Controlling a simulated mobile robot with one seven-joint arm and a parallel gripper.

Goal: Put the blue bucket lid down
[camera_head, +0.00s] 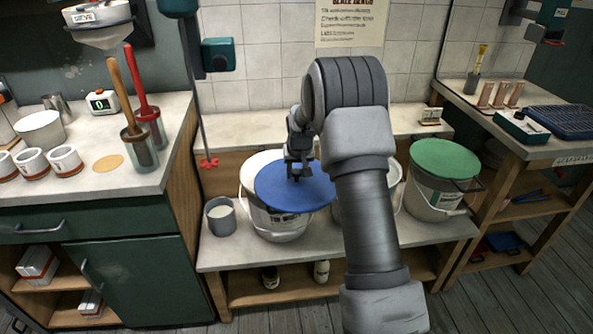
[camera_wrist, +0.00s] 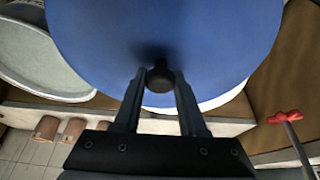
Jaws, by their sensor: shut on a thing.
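The blue bucket lid (camera_head: 296,190) is a flat round disc with a dark knob (camera_wrist: 160,76) at its middle. My gripper (camera_head: 298,174) is shut on this knob from above; in the wrist view the two fingers (camera_wrist: 160,88) close around it. The lid is over a white bucket (camera_head: 277,226) on the low bench and sits off-centre to the right, so part of the bucket's pale rim shows at the left. I cannot tell whether the lid touches the rim.
A bucket with a green lid (camera_head: 444,158) stands at the right of the bench (camera_head: 233,253). Another white bucket (camera_head: 396,178) is mostly behind my arm; an open one shows in the wrist view (camera_wrist: 40,60). A grey pot (camera_head: 221,216) stands close left. A mixer with a red tip (camera_head: 208,163) hangs behind.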

